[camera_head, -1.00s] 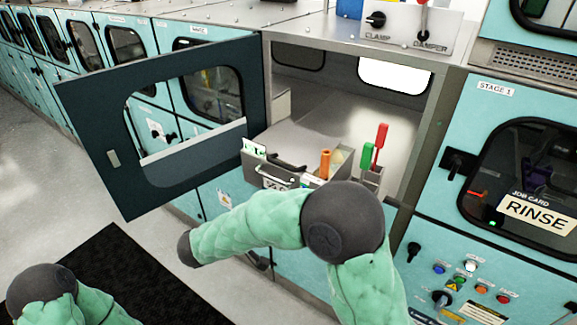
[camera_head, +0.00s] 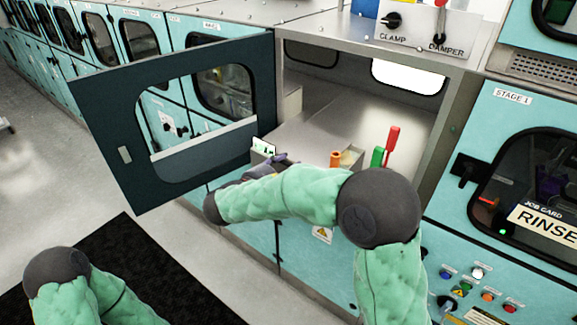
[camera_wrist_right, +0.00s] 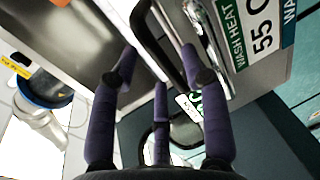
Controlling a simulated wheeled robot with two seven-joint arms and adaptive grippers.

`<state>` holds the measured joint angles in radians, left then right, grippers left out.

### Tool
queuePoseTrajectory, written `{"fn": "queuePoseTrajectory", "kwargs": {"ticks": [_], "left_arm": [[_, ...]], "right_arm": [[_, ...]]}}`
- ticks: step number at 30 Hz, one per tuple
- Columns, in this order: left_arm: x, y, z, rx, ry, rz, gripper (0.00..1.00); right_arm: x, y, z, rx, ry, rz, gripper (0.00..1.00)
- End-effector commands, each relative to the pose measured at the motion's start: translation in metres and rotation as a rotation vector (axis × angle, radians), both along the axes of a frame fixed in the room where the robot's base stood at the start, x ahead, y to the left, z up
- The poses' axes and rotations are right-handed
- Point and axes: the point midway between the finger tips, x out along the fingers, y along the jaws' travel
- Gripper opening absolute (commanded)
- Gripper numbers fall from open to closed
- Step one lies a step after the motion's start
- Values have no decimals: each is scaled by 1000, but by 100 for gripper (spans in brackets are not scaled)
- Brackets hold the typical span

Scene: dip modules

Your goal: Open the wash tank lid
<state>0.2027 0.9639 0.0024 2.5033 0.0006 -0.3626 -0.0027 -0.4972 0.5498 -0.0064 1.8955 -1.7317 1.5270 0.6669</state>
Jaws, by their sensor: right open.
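The wash tank shows in the right wrist view by its "WASH HEAT 55 C" label (camera_wrist_right: 250,35) and a shiny metal handle (camera_wrist_right: 205,35) beside it. A black loop handle (camera_wrist_right: 150,22) stands next to a brushed metal surface (camera_wrist_right: 80,35), which looks like the lid; it lies flat in the open bay in the head view (camera_head: 320,130). My right gripper (camera_wrist_right: 160,68) is open, its purple fingers close to the black handle; I cannot tell whether they touch it. In the head view the right gripper (camera_head: 276,162) is partly hidden by my sleeve. My left gripper is out of view.
A dark cabinet door (camera_head: 105,140) with a window stands open left of the bay. Green (camera_head: 377,157) and red (camera_head: 391,145) upright handles and an orange item (camera_head: 335,159) stand right of my gripper. A "RINSE" cabinet (camera_head: 545,215) is at right.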

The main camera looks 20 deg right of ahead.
Motion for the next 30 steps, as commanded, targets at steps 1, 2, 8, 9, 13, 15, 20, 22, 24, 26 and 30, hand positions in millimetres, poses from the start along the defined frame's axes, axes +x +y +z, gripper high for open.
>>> {"fn": "queuePoseTrajectory", "kwargs": {"ticks": [1,2,8,9,13,15,20,22,24,26,30], "left_arm": [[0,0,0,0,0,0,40],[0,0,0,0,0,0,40],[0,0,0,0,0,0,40],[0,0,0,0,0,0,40],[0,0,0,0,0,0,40],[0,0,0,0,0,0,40],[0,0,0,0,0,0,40],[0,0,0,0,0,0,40],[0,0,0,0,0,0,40],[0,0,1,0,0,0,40],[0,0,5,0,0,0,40]], "right_arm": [[3,-4,-1,0,0,-2,46],[4,-6,-2,0,0,-2,46],[8,-10,-3,0,1,0,46],[8,-10,-3,0,1,0,46],[8,-10,-3,0,1,0,46],[8,-10,-3,0,1,0,35],[8,-10,-3,0,1,0,0],[8,-10,-3,0,1,0,0],[7,-10,-3,0,1,0,0],[7,-10,-2,2,3,-1,0],[8,-10,3,14,11,-1,0]]}}
